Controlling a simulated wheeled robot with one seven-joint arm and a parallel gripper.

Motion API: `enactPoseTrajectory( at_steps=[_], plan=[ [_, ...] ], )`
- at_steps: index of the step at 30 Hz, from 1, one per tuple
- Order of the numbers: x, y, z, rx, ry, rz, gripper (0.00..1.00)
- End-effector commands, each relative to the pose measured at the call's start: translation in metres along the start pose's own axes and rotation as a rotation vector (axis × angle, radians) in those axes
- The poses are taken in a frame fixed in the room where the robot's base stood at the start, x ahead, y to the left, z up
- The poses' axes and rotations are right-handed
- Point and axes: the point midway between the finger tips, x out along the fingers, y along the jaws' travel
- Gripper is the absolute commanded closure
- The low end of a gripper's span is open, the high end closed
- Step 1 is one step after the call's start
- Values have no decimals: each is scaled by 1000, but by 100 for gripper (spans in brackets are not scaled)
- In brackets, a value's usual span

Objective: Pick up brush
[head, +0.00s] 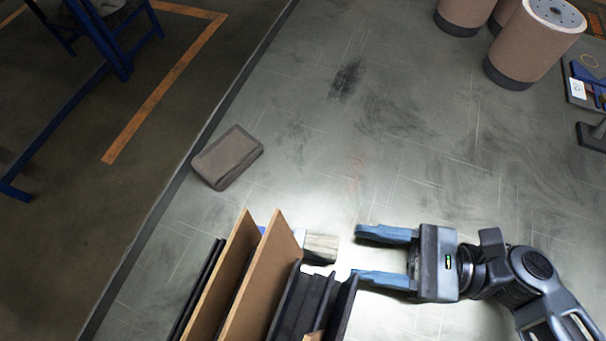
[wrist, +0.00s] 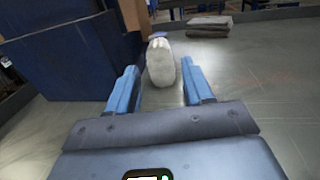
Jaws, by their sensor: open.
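The brush, as far as I can tell, is the pale, greyish block-like piece (head: 321,247) on the bench in the head view, partly hidden behind the upright brown boards. In the wrist view it is a whitish rounded shape (wrist: 160,62) seen end-on. My gripper (head: 357,254) is open and empty, with its blue fingers pointing left at the brush's near end. In the head view a small gap shows between the fingertips and the brush. In the wrist view the brush lines up between the two fingertips (wrist: 160,78).
Upright brown boards (head: 252,277) and dark slabs (head: 312,303) stand close to the brush; a dark blue block-like side (wrist: 85,60) is at left in the wrist view. A grey-brown block (head: 227,157) lies farther off. Brown cylinders (head: 535,45) stand at back right. The bench middle is clear.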

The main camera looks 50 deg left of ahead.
Motion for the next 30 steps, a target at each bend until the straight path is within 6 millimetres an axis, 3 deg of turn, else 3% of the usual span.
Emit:
enactPoseTrajectory(
  at_steps=[3,10,18,28,30],
  plan=[
    [18,0,3,-1,0,3,49],
    [33,0,3,0,0,4,49],
    [69,0,4,1,0,4,49],
    [76,0,2,0,1,1,49],
    [76,0,2,0,1,0,55]
  ],
)
